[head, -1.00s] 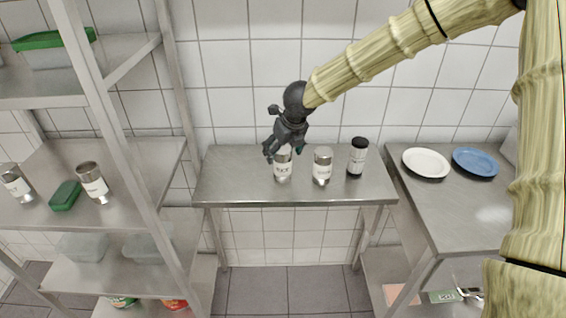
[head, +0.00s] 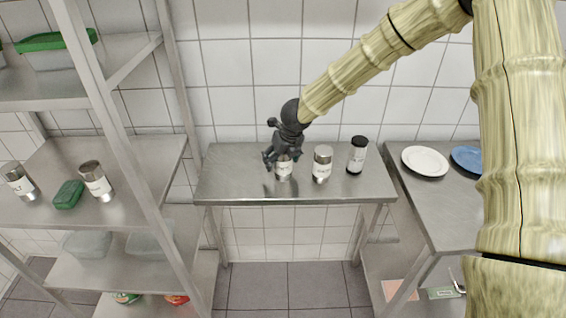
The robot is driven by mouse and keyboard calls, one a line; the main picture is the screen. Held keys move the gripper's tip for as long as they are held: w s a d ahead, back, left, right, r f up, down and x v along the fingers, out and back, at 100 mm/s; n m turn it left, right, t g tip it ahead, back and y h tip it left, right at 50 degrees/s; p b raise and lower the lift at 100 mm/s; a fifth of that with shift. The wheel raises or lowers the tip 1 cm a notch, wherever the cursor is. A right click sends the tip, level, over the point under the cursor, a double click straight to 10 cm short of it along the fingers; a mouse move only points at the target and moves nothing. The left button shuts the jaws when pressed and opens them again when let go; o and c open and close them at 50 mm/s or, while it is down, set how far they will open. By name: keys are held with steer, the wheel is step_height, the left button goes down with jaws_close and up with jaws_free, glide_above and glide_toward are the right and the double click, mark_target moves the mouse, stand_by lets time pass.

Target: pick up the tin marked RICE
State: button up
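The tin marked RICE (head: 283,172) stands upright on the small steel table (head: 232,186), leftmost of the containers there. Its label reads RICE in the earlier head view; now its upper part is hidden behind my gripper. My gripper (head: 278,163) is pointed down over the tin, with its dark fingers around or just in front of the tin's upper part. The fingers look spread, but I cannot tell whether they touch the tin.
A similar labelled tin (head: 322,165) stands just right of the RICE tin. A black-lidded jar (head: 357,155) stands farther right. A steel shelf rack (head: 140,205) is at left. A side table at right holds a white plate (head: 425,161) and a blue plate (head: 467,158).

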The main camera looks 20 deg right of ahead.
steer(key=c, duration=1.3)
